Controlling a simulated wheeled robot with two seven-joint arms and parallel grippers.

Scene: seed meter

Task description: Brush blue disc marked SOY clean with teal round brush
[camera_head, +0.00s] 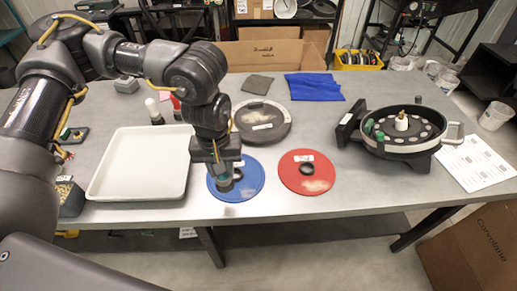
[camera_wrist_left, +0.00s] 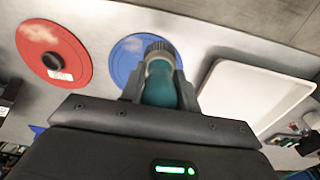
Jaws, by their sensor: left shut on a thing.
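The blue disc (camera_head: 247,186) lies flat on the table near its front edge, and it also shows in the left wrist view (camera_wrist_left: 122,58). A label or pale patch shows near its top, but I cannot read it. My left gripper (camera_head: 222,180) is over the left part of the disc, pointing down. It is shut on the teal round brush (camera_wrist_left: 160,82), whose dark bristle end is at or just above the disc; I cannot tell if it touches. The gripper and brush hide part of the disc. My right gripper is not in view.
A white tray (camera_head: 105,188) lies to the left. A red disc (camera_head: 290,183) with a pale dusty patch lies to the right. Behind are a grey disc (camera_head: 277,131) and a blue cloth (camera_head: 315,88). A round seed meter (camera_head: 371,147) stands at the right.

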